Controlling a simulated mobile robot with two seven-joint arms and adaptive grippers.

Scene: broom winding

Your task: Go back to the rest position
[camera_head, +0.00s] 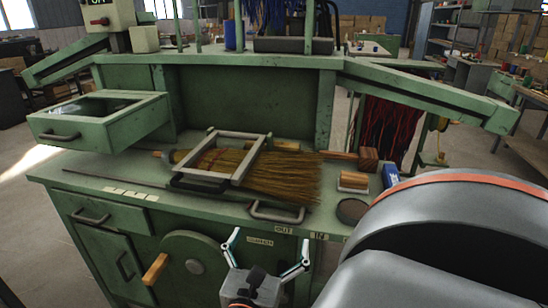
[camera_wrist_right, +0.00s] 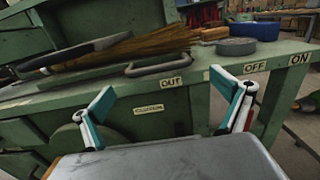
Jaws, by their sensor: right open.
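My right gripper (camera_head: 267,262) is open and empty in front of the green bench, below its front edge. In the right wrist view its two fingers (camera_wrist_right: 165,118) stand wide apart with nothing between them. A straw broom head (camera_head: 282,175) lies on the bench top under a grey clamp frame (camera_head: 226,156). Its bristles also show in the right wrist view (camera_wrist_right: 150,40). My left gripper is in neither view. My own right arm covers the lower right of the head view.
The green bench (camera_head: 120,173) has an open drawer (camera_head: 100,112) at left, a front handle (camera_head: 277,212), and a crank wheel with a wooden grip (camera_head: 155,269). A dark round puck (camera_head: 352,211), a brush (camera_head: 353,181) and a blue box (camera_head: 390,175) sit at right.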

